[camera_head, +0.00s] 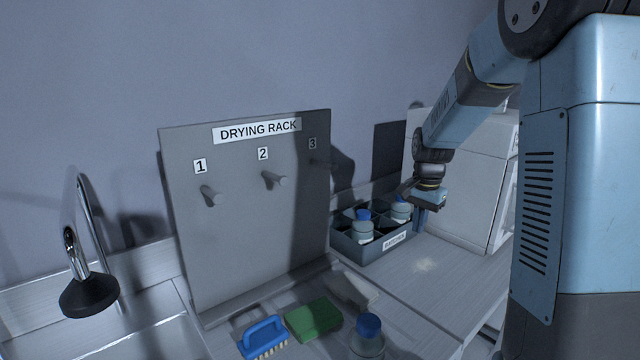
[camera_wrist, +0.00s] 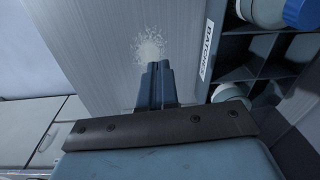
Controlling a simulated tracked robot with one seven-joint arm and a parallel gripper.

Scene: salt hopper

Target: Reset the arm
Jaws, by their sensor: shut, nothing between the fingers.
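My arm reaches over the counter in the head view. My gripper (camera_head: 420,219) points down at the right front corner of a dark divided crate. In the wrist view my gripper (camera_wrist: 157,70) has its two fingers together with nothing between them. A small patch of white grains (camera_wrist: 149,46) lies on the counter beyond the fingertips. The patch also shows in the head view (camera_head: 425,265), in front of the crate.
The labelled crate (camera_head: 372,254) holds bottles with blue caps (camera_head: 363,215). A drying rack board (camera_head: 240,235) with pegs stands left of it. A blue brush (camera_head: 263,338), a green sponge (camera_head: 313,319) and a blue-capped bottle (camera_head: 368,328) are in front. A white cabinet (camera_head: 480,190) stands behind my gripper.

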